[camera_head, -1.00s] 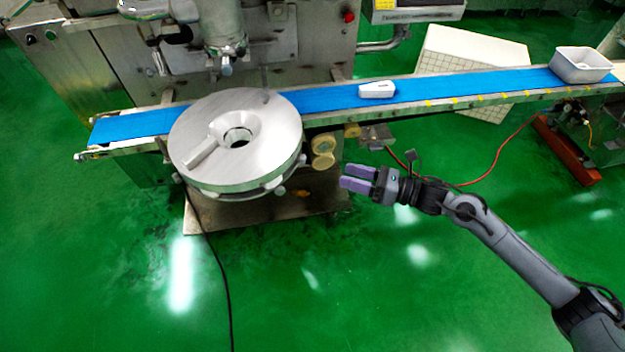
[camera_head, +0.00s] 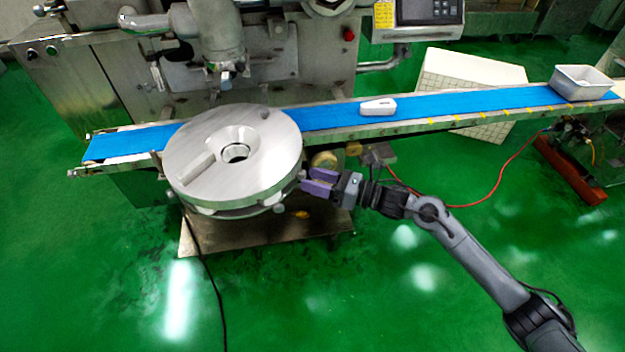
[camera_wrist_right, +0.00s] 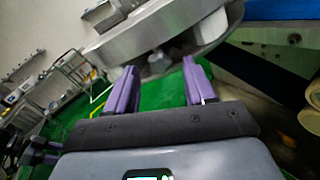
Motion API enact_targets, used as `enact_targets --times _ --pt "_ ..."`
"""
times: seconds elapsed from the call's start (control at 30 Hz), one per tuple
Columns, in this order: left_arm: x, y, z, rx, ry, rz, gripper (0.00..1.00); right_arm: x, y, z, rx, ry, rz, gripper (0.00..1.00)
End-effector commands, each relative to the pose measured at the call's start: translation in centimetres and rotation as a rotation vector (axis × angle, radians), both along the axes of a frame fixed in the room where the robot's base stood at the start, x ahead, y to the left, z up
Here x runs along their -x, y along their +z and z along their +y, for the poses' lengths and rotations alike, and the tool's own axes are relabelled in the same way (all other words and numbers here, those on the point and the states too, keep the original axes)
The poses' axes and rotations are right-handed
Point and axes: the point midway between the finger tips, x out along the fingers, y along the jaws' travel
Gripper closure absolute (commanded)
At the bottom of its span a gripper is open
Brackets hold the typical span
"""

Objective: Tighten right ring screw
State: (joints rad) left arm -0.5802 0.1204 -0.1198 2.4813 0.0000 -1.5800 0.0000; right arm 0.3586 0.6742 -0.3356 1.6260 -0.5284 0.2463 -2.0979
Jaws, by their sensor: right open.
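The round metal ring disc (camera_head: 262,152) of the machine sits over the blue belt in the head view, with a central hole and small knobs along its lower rim. My right gripper (camera_head: 304,181) is open, its purple fingers close to the disc's right edge. In the right wrist view the two fingers (camera_wrist_right: 158,86) are spread apart on either side of a rounded screw knob (camera_wrist_right: 157,64) under the disc rim (camera_wrist_right: 165,25). I cannot tell whether they touch it.
The blue conveyor belt (camera_head: 450,104) runs behind the disc and to the right. Rollers (camera_head: 324,160) sit beside the disc.

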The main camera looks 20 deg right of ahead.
Motion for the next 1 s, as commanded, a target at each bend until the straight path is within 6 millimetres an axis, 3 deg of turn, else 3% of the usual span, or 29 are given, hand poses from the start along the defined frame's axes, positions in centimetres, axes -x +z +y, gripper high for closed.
enact_targets --times 0.47,0.8,1.0 --pt "0.00 -0.19 -0.01 0.000 0.000 0.001 0.46 -0.67 0.03 0.81 0.000 0.001 -0.001 0.46" --pt "0.00 -0.21 -0.01 0.000 0.000 0.001 0.46 -0.66 0.03 0.79 0.000 0.001 -0.001 0.98" --pt "0.01 -0.16 -0.02 0.001 0.000 0.001 0.46 -0.65 0.05 0.79 -0.005 0.001 0.005 1.00"
